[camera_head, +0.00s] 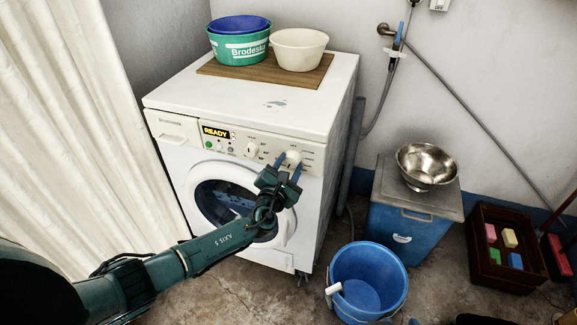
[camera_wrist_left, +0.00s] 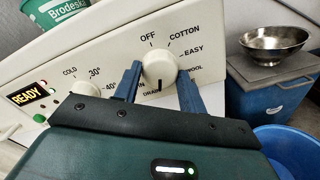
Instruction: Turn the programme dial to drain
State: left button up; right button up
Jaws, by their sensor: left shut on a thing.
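The white programme dial (camera_wrist_left: 159,65) sits on the front panel of the white washing machine (camera_head: 238,208); in the head view the dial (camera_head: 293,157) is at the panel's right. My left gripper (camera_wrist_left: 160,82) is shut on it, with one blue finger on each side; in the head view the gripper (camera_head: 288,166) reaches up from below. The dial's dark mark points down in the wrist view, towards the DRAIN label (camera_wrist_left: 152,93), which my gripper partly covers. OFF, COTTON and EASY show above and to the right. The display (camera_head: 215,131) reads READY. My right gripper is not in view.
A second, temperature knob (camera_head: 251,149) sits left of the dial. Basins (camera_head: 299,49) stand on a board on the machine. A blue bucket (camera_head: 368,278) stands on the floor at front right, near a blue box (camera_head: 400,225) bearing a metal bowl (camera_head: 427,165). A curtain (camera_head: 80,130) hangs left.

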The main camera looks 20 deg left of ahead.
pick_arm(q)
jog(key=o, duration=1)
jog(key=s+p, duration=0.2)
jog(key=s, duration=1.1)
jog(key=shift+s+a, duration=0.15)
jog(key=shift+a, duration=0.05)
